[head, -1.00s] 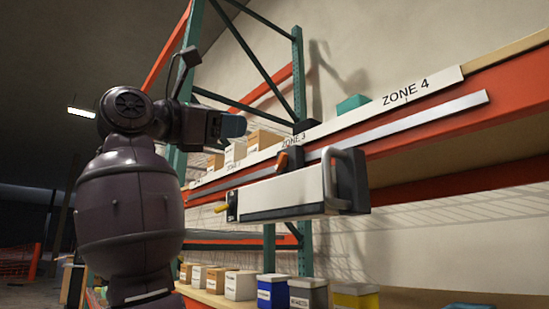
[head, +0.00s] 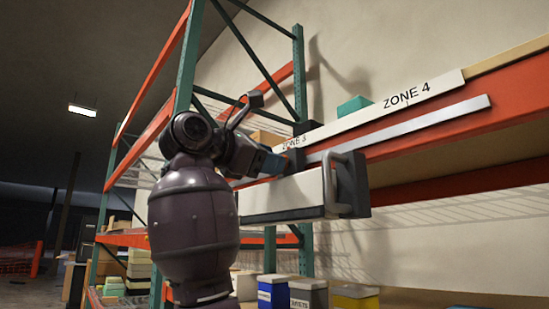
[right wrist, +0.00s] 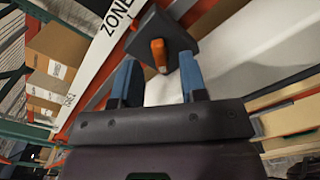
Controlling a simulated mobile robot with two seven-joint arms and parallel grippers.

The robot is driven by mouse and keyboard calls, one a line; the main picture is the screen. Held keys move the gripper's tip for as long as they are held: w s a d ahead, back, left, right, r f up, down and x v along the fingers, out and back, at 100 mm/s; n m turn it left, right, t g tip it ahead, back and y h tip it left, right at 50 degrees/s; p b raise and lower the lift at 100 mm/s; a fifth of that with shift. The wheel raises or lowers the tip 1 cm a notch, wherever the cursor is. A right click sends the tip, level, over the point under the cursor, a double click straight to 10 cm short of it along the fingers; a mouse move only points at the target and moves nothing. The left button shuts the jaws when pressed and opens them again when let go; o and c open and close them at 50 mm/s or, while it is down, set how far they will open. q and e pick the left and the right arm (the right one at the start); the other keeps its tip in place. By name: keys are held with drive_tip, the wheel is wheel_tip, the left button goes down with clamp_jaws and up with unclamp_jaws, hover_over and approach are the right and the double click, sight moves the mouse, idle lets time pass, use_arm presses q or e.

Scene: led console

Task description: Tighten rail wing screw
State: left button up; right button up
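The orange wing screw (right wrist: 158,54) shows in the right wrist view on a dark bracket (right wrist: 182,38). My right gripper (right wrist: 157,68) is open, its two blue fingers either side of the line to the screw. The screw appears at or just beyond the fingertips, with no clear contact. In the head view the right gripper (head: 274,163) is at the bracket (head: 296,157) and hides the screw. The white console (head: 285,197) hangs below the silver rail (head: 420,122), with a grey handle at its right end. My left gripper is out of view.
The orange rack beam (head: 400,148) with a white zone label strip (head: 400,100) runs behind the rail. Cardboard boxes (right wrist: 55,55) stand on the shelf at left in the right wrist view. Labelled bins (head: 308,293) stand on the lower shelf.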

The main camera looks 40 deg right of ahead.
drive_tip(key=shift+w+d, duration=0.1)
drive_tip(key=shift+d, duration=0.7)
clamp_jaws()
drive_tip(key=shift+m, duration=0.3)
drive_tip(key=m+p, duration=0.1)
drive_tip(key=m, duration=0.3)
drive_tip(key=shift+f, duration=0.1)
drive_tip(key=m+p, duration=0.1)
drive_tip(key=m, duration=0.4)
drive_tip(key=shift+f+m, duration=0.15)
drive_tip(key=shift+m, duration=0.25)
